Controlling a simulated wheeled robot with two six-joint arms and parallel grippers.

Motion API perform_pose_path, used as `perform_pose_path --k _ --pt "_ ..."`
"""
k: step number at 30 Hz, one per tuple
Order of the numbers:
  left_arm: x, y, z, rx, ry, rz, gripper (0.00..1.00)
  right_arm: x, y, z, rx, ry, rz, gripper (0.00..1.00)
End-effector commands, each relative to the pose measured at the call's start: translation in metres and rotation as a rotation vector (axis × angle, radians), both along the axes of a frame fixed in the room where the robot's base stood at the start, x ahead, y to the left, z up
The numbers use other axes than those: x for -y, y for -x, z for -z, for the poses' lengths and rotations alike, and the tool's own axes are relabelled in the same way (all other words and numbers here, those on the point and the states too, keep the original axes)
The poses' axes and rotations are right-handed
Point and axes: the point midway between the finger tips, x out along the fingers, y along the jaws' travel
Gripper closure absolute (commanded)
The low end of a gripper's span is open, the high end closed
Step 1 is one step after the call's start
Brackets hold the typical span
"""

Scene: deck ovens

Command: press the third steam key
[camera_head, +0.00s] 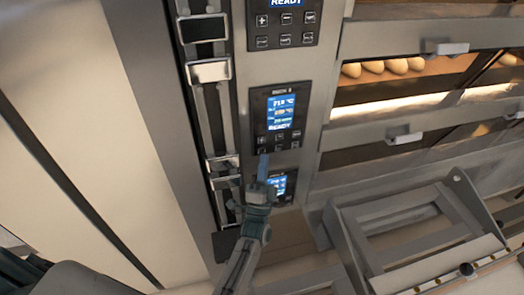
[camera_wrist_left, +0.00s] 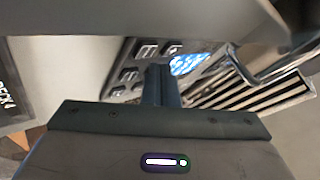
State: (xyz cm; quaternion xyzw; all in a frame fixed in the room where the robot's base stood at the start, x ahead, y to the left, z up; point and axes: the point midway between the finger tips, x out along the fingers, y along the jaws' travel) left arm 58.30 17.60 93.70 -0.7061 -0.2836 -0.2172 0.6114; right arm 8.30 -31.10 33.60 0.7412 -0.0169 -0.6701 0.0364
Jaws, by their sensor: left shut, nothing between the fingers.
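Control panels are stacked on the oven's column in the head view: one at the top (camera_head: 285,42), one in the middle (camera_head: 258,108) and a lower one (camera_head: 282,186). Each shows a lit blue screen, and two rows of small dark keys show on the top and middle ones. Key labels are too small to read. My left gripper (camera_head: 262,167) is shut and empty, its tip at the lower keys of the middle panel; contact cannot be told. In the left wrist view the shut fingers (camera_wrist_left: 160,85) point at a panel with grey keys (camera_wrist_left: 128,75), hiding part of it. My right gripper is not in view.
Oven decks with glass doors and handles (camera_head: 404,138) lie to the right, with loaves (camera_head: 385,67) behind the upper glass. A grey metal frame (camera_head: 400,235) stands at lower right. A vertical rail with metal brackets (camera_head: 208,71) runs left of the panels.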

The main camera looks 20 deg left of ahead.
Motion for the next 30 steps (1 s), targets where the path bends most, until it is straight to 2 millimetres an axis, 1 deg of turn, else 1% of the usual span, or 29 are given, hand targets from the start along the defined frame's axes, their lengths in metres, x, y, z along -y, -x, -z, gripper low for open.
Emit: perform_pose_path --k 7,30 --pt "-0.005 -0.007 0.0 0.001 -0.001 0.001 1.0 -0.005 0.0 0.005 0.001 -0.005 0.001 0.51" --pt "-0.009 -0.012 -0.006 0.011 -0.005 0.001 1.0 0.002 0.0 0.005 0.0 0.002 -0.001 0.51"
